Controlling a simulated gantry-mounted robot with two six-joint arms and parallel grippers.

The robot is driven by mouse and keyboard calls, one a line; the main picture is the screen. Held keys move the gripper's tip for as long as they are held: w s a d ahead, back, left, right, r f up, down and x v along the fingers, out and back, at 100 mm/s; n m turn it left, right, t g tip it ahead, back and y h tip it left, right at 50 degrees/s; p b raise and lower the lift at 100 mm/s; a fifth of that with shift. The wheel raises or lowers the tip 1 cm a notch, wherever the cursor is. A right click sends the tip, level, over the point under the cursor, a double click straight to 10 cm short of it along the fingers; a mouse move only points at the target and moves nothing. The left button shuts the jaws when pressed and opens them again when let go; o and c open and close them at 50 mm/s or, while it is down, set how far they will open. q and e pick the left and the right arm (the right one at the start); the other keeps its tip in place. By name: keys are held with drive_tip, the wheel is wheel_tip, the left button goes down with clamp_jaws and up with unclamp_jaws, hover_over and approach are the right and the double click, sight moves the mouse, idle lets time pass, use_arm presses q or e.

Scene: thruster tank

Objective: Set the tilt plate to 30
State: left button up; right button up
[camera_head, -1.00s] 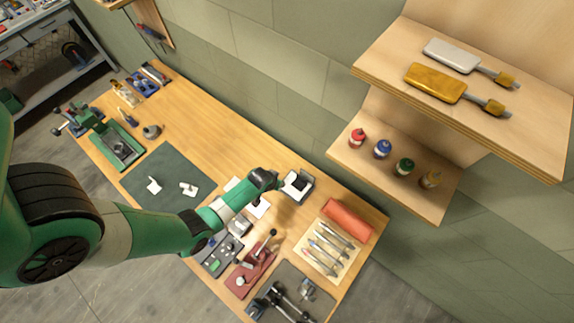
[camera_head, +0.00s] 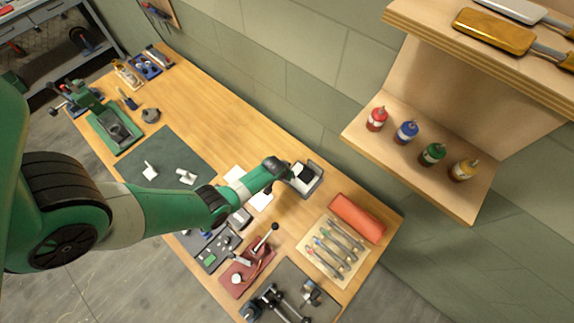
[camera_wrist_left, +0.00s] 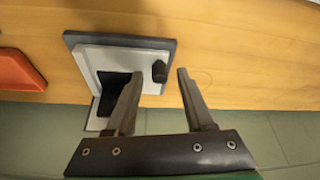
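The tilt plate (camera_head: 309,181) appears to be the small device with a grey base and a pale, dark-centred top at the wall side of the bench. In the left wrist view, I take it to be the white plate on a dark base (camera_wrist_left: 85,62), with a black knob (camera_wrist_left: 160,71) on its face. My left gripper (camera_head: 287,172) is beside it in the head view. In the wrist view, the left gripper (camera_wrist_left: 160,74) is open, with its two fingers apart and the knob showing between the tips. Contact cannot be told. No scale is readable. My right gripper is out of view.
A red roll (camera_head: 357,217) and a tool mat (camera_head: 316,262) lie right of the device. A red lever fixture (camera_head: 240,277) stands nearer the front. White papers (camera_head: 261,199) lie left of the gripper. A shelf with bottles (camera_head: 407,131) overhangs at right. The bench's back middle is clear.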

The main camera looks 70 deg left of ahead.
use_arm(q)
clamp_jaws()
idle(1.2)
